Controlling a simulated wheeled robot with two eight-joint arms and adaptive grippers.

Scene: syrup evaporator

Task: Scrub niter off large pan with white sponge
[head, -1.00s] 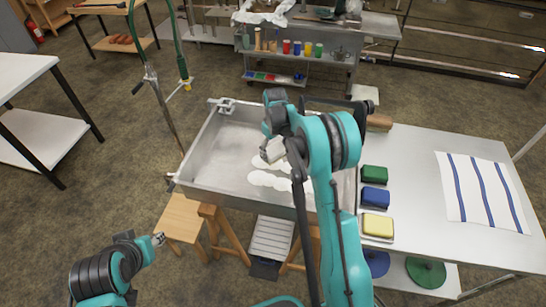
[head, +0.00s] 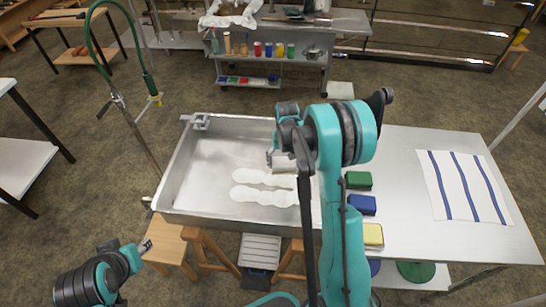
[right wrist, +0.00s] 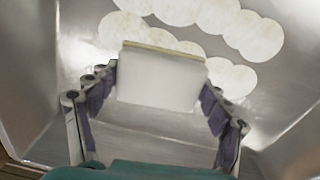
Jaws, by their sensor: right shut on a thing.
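The large metal pan (head: 200,160) rests on a wooden stand in the middle of the head view. Two white, scalloped strips of niter lie on its floor, a far one (head: 255,177) and a near one (head: 262,196); they also show in the right wrist view (right wrist: 215,75). My right gripper (head: 280,160) is over the pan's right part, shut on the white sponge (right wrist: 158,80), which has a yellowish edge. I cannot tell whether the sponge touches the pan. My left gripper (head: 145,247) is outside the pan's near left corner; its fingers are too small to read.
A table on the right holds a green sponge (head: 358,180), a blue sponge (head: 362,204), a yellow sponge (head: 373,235) and a striped towel (head: 464,187). A hose stand (head: 135,130) is left of the pan. The pan's left part is clear.

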